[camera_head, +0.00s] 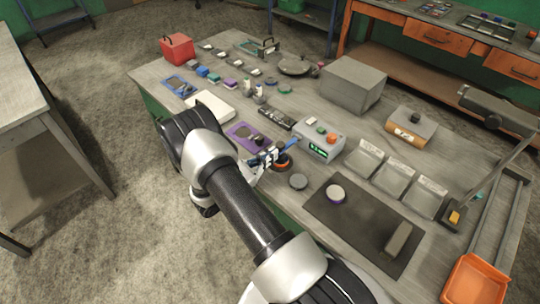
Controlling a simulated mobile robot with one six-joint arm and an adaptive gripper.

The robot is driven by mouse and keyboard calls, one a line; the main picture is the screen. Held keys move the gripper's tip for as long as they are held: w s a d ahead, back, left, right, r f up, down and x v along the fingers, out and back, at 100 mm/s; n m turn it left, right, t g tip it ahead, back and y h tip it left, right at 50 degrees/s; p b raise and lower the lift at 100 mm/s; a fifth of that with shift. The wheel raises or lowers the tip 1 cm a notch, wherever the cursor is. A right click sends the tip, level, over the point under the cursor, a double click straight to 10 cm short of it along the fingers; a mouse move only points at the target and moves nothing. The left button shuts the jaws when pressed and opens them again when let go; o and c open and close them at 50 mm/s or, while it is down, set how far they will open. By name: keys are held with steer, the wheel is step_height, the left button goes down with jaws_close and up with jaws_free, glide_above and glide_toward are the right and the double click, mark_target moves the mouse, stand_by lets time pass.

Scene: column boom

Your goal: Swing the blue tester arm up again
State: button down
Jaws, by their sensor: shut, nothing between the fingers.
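The tester (320,140) is a grey box with a green display and an orange button, in the middle of the workbench. The blue tester arm (291,144) shows as a short blue piece at the left of the box, just past my gripper. Its lower part and pivot are hidden or too small to make out. My gripper (270,159) is shut and empty, low over the bench beside the blue arm. I cannot tell whether it touches the arm. A dark round piece with an orange ring (281,162) is close by the fingers.
A purple tray (239,130) and a black remote (276,118) lie left of the tester. Grey bins (394,180) stand to its right. A dark mat (355,238) lies in front, and a boom lamp (497,105) rises at the right.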

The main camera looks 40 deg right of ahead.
steer(key=shift+r+y+p, duration=0.4)
steer(key=shift+r+p, duration=0.15)
steer(key=shift+p, duration=0.25)
